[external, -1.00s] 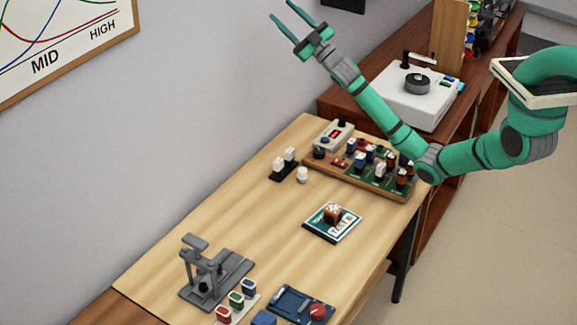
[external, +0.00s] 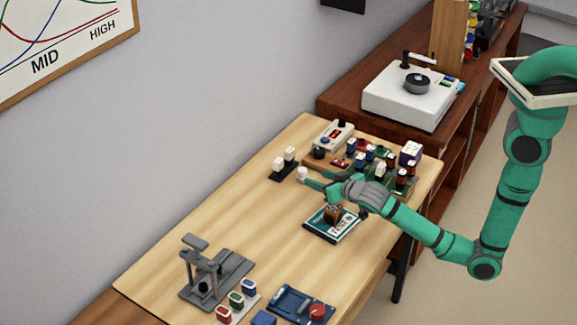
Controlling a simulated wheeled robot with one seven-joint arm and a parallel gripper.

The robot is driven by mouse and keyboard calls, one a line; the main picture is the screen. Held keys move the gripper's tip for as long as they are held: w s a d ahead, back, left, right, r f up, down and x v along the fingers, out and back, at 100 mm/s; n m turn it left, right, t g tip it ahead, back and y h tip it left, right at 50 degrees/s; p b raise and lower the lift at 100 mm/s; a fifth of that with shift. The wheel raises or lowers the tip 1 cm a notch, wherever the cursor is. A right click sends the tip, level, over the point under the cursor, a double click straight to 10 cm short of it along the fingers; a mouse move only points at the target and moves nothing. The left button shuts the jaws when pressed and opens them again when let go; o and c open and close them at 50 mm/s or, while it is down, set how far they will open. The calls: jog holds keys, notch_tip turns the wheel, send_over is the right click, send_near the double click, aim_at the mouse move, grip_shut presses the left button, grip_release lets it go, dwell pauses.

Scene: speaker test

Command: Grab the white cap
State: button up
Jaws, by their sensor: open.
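The small white cap (external: 302,173) stands on the wooden table, just right of a black stand with two white pieces. My gripper (external: 308,179) is low over the table, with its fingers pointing left at the cap. It is open, with its fingertips right at the cap. I cannot tell whether the fingers touch the cap or whether it is between them. The far finger is hard to make out against the board behind it.
The black stand (external: 283,166) is close to the left of the cap. A board of small coloured parts (external: 400,188) lies behind my gripper. A teal card with a brown block (external: 332,214) lies in front. A grey fixture (external: 213,272) stands at the front left. The table's middle left is clear.

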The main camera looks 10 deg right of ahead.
aim_at(305, 173)
jog(key=shift+d+f, duration=0.2)
jog(key=shift+f, duration=0.15)
jog(key=x, duration=0.4)
jog(key=shift+w+a, duration=0.1)
jog(key=shift+w, duration=0.1)
jog(key=shift+a+r+x, duration=0.1)
jog(key=shift+r+x, duration=0.05)
jog(key=shift+x, duration=0.85)
jog(key=shift+a+r+x, duration=0.1)
jog(key=shift+x, duration=0.9)
jog(key=shift+a+r+x, duration=0.1)
jog(key=shift+r+x, duration=0.05)
jog(key=shift+x, duration=0.85)
jog(key=shift+w+d, duration=0.1)
jog(key=c, duration=1.1)
